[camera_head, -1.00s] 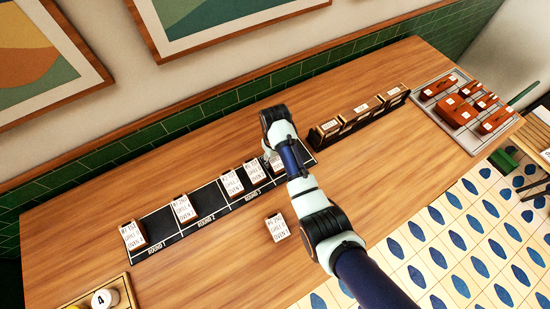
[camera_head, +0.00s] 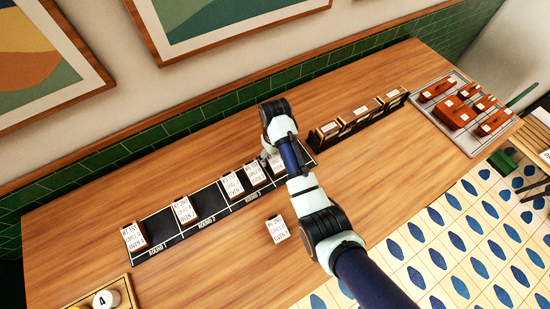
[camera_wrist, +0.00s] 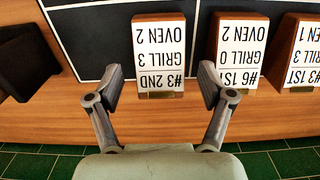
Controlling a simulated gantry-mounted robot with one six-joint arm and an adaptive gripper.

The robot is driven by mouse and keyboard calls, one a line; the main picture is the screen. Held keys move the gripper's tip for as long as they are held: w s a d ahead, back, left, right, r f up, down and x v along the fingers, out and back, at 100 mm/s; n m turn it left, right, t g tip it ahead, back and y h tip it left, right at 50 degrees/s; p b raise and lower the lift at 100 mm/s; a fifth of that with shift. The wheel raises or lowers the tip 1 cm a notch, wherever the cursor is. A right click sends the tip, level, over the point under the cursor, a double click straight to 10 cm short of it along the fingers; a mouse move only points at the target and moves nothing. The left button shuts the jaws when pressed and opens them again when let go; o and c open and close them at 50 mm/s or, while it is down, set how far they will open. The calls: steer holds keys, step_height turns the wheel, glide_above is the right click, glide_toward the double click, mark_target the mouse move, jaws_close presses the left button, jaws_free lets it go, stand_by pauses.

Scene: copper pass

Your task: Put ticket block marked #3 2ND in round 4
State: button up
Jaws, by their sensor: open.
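The ticket block marked #3 2ND (camera_wrist: 160,55) is in the middle of the wrist view, its text upside down there. It appears to stand on the black rounds strip (camera_wrist: 100,45). A white line on the strip separates it from the block marked #6 1ST (camera_wrist: 238,50). In the head view it is the rightmost block (camera_head: 276,162) on the strip, in the bay right of Round 3; that bay's label is hidden by my arm. My gripper (camera_wrist: 160,88) is open, its fingers apart on both sides of the block's lower end, with gaps visible.
A block marked #3 1ST (camera_wrist: 301,55) stands beyond #6 1ST. Other blocks stand in Round 1 (camera_head: 133,236) and Round 2 (camera_head: 184,210). A loose ticket block (camera_head: 277,229) lies in front of the strip. A dark rack (camera_head: 357,118) stands right of my arm. The green-tiled wall (camera_head: 95,162) is close behind.

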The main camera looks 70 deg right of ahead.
step_height(320, 180, up, 9)
steer(key=p, duration=0.2)
steer(key=shift+f, duration=0.1)
steer(key=w+a+r+n+t+h, duration=0.1)
steer(key=w+a+r+n+t, duration=0.15)
steer(key=w+a, duration=0.5)
steer(key=w+a+r+n+t+h, duration=0.25)
steer(key=w+a, duration=0.25)
steer(key=a, duration=0.6)
steer(key=s+a+r+n+t+y, duration=0.1)
steer(key=a+r+t, duration=0.3)
steer(key=a, duration=0.6)
steer(key=s+a+r+n+t+y, duration=0.1)
steer(key=s+a+r+t+y, duration=0.1)
steer(key=a+r, duration=0.7)
steer(key=shift+s+a+r+n+t, duration=0.25)
steer(key=shift+a+n+t, duration=0.15)
steer(key=shift+a+t, duration=0.65)
steer(key=shift+a+y, duration=0.1)
steer(key=shift+y, duration=0.15)
